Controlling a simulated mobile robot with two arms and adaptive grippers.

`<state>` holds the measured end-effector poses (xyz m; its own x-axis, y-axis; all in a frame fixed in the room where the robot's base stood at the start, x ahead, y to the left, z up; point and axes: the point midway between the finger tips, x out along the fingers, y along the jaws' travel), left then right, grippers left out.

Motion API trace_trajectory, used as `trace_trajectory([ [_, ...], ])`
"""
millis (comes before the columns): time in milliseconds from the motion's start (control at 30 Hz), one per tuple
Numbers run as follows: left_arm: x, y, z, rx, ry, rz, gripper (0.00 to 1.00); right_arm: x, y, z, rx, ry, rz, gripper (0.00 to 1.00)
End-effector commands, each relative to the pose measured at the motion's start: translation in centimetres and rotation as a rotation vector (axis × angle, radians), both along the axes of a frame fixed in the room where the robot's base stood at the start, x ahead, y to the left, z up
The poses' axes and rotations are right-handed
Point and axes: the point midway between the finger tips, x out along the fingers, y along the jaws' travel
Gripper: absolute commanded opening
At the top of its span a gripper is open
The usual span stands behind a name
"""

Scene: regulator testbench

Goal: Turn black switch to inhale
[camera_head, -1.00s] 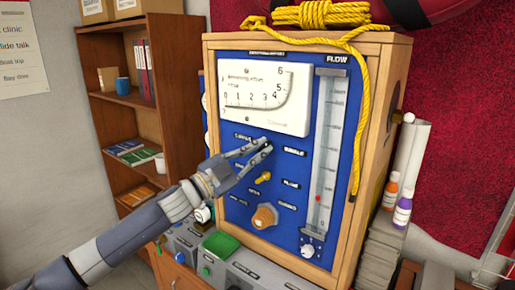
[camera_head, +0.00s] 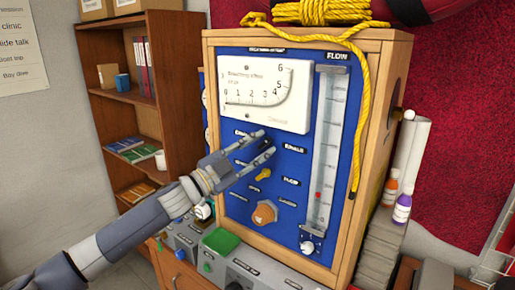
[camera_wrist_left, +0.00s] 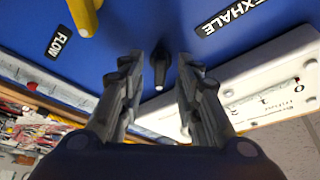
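The black switch (camera_wrist_left: 160,68) is on the blue panel (camera_head: 232,203), between my left gripper's two fingers in the wrist view. Its narrow end with a pale tip points down in that picture. My left gripper (camera_head: 264,143) is open, with a finger on each side of the switch; I cannot tell whether either touches it. In the head view the fingers largely hide the switch. The EXHALE label (camera_wrist_left: 232,15) and FLOW label (camera_wrist_left: 59,42) show in the wrist view. The label right of the fingertips (camera_head: 294,149) is too small to read surely. My right gripper is not in view.
A yellow switch (camera_head: 263,174) and an orange knob (camera_head: 264,213) sit below the gripper. The gauge (camera_head: 264,92) is above, and the flow tube (camera_head: 325,150) stands to the right. Yellow rope (camera_head: 362,120) hangs down the box's right edge.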

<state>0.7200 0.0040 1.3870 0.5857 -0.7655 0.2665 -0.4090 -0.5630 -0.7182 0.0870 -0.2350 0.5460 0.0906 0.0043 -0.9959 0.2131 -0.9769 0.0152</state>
Motion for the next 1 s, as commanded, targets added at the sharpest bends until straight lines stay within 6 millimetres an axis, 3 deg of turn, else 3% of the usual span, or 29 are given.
trace_trajectory([
  [167, -1.0, 1.6, -0.6, 0.000, 0.002, 0.003, 0.31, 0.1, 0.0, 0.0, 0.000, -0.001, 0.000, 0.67],
  [600, -6.0, 8.0, -2.9, 0.001, 0.002, 0.004, 0.31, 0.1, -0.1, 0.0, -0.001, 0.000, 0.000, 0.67],
  [1000, -6.9, 9.1, -3.2, 0.001, -0.001, 0.000, 0.31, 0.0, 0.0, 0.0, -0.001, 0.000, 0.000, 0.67],
])
